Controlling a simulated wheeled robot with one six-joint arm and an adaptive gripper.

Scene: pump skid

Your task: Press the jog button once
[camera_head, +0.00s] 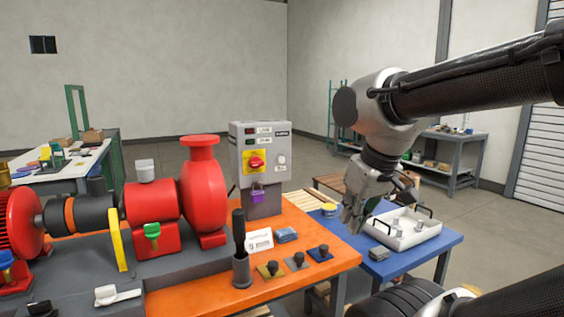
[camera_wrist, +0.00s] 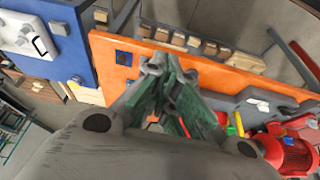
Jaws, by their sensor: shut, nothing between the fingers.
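The grey control box (camera_head: 262,160) stands on the orange table behind the red pump. Its front carries a red rotary switch on a yellow plate (camera_head: 256,161), two small dark displays, and a small pale round button (camera_head: 282,159) at the right, with a label below it too small to read. I cannot confirm that this is the jog button. A purple padlock (camera_head: 258,193) hangs below the switch. My gripper (camera_head: 352,215) is shut and empty, to the right of the box and apart from it, pointing down. In the wrist view my gripper (camera_wrist: 160,70) has its fingertips together above the orange table edge.
The orange table (camera_head: 310,230) holds a black-handled tool in a holder (camera_head: 240,250), several dark knobs on plates and a white card (camera_head: 259,240). A blue table (camera_head: 440,243) with a white tray (camera_head: 403,229) stands at the right. Open air lies between my gripper and the box.

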